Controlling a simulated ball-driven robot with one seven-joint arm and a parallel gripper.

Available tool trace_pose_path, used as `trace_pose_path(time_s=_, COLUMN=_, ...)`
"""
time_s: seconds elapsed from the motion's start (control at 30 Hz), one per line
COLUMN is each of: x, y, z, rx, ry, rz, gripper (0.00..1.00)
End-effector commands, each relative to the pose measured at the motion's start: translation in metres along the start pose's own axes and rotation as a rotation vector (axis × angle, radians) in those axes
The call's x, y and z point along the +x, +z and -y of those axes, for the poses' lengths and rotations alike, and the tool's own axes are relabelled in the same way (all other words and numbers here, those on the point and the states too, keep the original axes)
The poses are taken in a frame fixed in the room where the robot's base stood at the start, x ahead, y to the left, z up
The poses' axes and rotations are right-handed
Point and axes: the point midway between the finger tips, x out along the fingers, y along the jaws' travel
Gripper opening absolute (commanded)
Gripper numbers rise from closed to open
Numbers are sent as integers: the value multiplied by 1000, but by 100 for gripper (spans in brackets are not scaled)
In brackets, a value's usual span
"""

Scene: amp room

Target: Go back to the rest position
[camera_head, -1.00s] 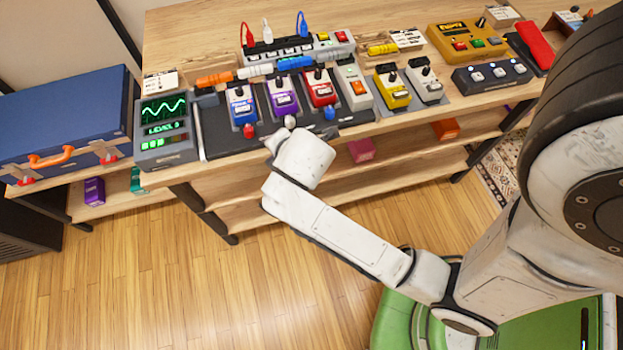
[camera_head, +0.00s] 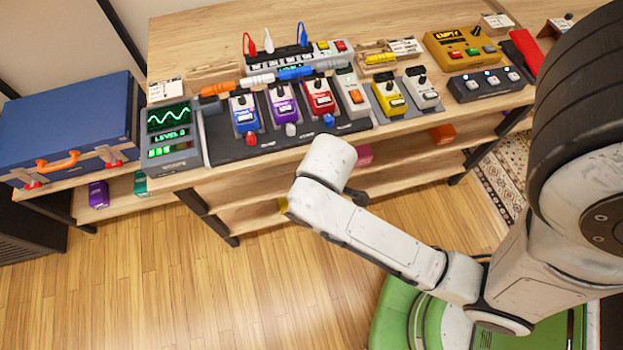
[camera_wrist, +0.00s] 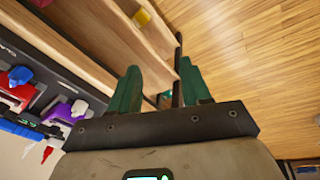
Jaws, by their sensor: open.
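My gripper shows in the wrist view (camera_wrist: 160,90) with its two green fingers apart and nothing between them. In the head view my arm is bent in front of the bench's front edge, and its wrist hides most of the gripper. The wooden bench (camera_head: 200,52) carries a black pedalboard (camera_head: 228,147) with a blue pedal (camera_head: 243,112), a purple pedal (camera_head: 283,104) and a red pedal (camera_head: 319,97). My gripper is apart from the pedals, in front of and below them.
A blue case (camera_head: 65,125) and a meter with a green wave screen (camera_head: 170,130) stand at the left. A yellow pedal (camera_head: 388,97) and a gold box (camera_head: 460,45) stand farther right. Shelves lie under the bench. The wood floor (camera_head: 200,290) in front is clear.

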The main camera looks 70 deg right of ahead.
Motion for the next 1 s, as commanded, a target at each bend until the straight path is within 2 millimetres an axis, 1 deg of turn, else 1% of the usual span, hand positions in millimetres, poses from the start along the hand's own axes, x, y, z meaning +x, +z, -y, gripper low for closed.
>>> trace_pose_path(time_s=0.13, x=-2, y=3, z=2, rx=34, ry=-12, rz=11, gripper=48)
trace_pose_path(time_s=0.47, x=-1, y=4, z=3, rx=42, ry=-15, rz=13, gripper=48)
trace_pose_path(time_s=0.73, x=-5, y=26, z=20, rx=247, ry=-89, rz=91, gripper=48)
trace_pose_path(time_s=1.0, x=-5, y=28, z=21, rx=269, ry=-94, rz=99, gripper=48)
